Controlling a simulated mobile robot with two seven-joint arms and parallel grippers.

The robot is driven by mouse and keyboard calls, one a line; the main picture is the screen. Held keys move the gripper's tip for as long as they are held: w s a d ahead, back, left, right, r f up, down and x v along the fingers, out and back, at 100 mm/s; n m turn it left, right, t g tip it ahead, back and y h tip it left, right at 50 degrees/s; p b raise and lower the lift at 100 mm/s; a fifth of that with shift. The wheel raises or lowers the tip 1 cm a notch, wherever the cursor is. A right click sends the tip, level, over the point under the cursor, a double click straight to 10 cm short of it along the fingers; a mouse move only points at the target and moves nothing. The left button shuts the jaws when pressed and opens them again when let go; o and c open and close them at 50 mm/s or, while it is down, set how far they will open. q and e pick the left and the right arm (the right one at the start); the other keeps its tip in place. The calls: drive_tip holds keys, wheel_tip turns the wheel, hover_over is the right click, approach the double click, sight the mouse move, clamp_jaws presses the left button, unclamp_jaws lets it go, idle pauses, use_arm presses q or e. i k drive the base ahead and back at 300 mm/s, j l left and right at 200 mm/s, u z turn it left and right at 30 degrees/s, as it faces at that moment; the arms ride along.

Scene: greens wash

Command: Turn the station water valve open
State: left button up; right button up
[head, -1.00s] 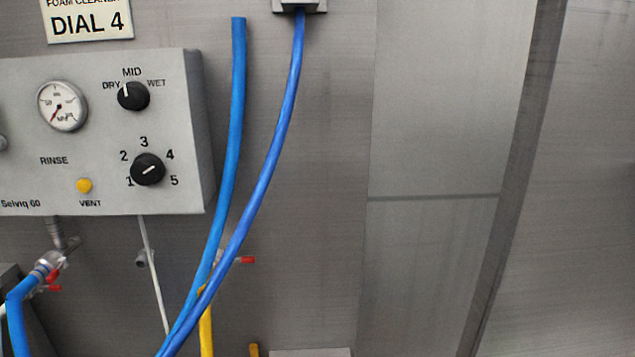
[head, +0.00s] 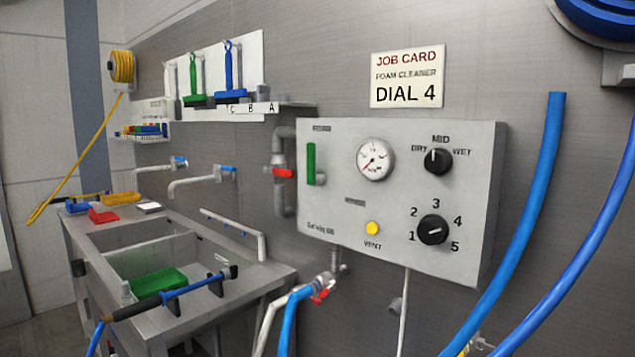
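A wall control panel (head: 340,215) is at the middle right of the head view. A grey pipe (head: 279,148) runs vertically at its left edge, with a red valve handle (head: 283,173) lying roughly level across it. Another red valve handle (head: 320,295) is at the fitting below the panel, where a blue hose (head: 288,325) connects. No readable label shows which is the station water valve. The panel has a gauge (head: 375,160) with its needle toward the lower left, a mode knob (head: 438,161) and a numbered dial (head: 432,230). Neither of my grippers is in view.
A steel sink (head: 150,240) with a green tray (head: 158,283) stands at the left. A spray lance (head: 170,295) lies across its front. Brushes (head: 228,75) hang above. Blue hoses (head: 535,190) hang at the right. A job card (head: 407,77) reads DIAL 4.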

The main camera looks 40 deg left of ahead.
sight(286, 173)
drive_tip(key=j+u, duration=0.1)
drive_tip(key=u, duration=1.5)
drive_tip(key=k+j, duration=0.05)
